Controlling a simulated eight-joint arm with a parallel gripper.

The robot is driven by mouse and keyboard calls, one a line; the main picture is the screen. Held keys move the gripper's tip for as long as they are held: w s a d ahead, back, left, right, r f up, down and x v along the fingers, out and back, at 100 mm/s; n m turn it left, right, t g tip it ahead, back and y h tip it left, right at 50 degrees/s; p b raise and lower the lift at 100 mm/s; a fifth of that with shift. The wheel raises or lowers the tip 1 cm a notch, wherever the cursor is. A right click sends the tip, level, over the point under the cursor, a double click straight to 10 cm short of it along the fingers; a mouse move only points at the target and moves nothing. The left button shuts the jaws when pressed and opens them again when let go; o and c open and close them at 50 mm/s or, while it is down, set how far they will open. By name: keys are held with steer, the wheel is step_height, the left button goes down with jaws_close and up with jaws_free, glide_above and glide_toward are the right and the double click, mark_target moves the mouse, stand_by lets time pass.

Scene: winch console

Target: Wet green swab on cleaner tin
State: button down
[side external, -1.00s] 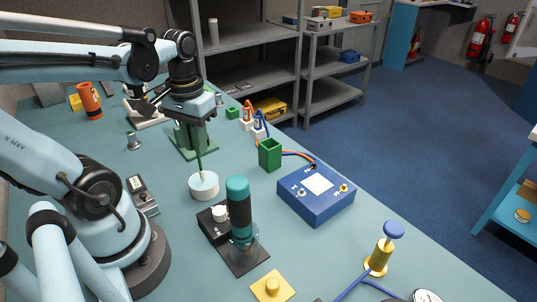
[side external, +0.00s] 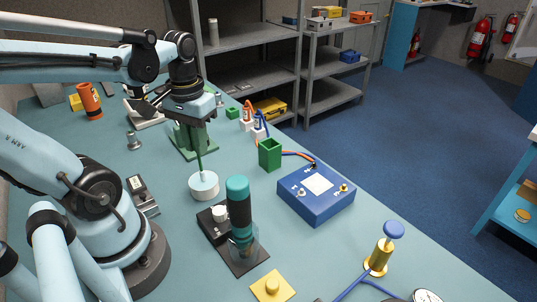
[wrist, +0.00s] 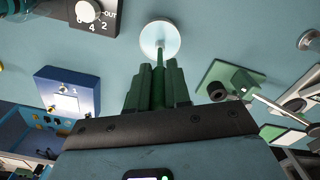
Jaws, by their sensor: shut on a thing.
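My gripper (side external: 193,124) is shut on the green swab (side external: 199,161), a thin green rod pointing down. In the wrist view the swab (wrist: 159,66) runs out from between the green fingers (wrist: 157,78). The cleaner tin (side external: 204,189) is a short, round, white tin standing on the bench directly below my gripper. It also shows in the wrist view as a pale disc (wrist: 159,35). The swab's lower end is at the middle of the tin's top. I cannot tell how firmly it touches, and its tip is hidden.
A green open box (side external: 270,155) and a blue box (side external: 315,195) stand to the right.

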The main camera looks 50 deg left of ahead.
steer(key=shift+r, duration=3.45)
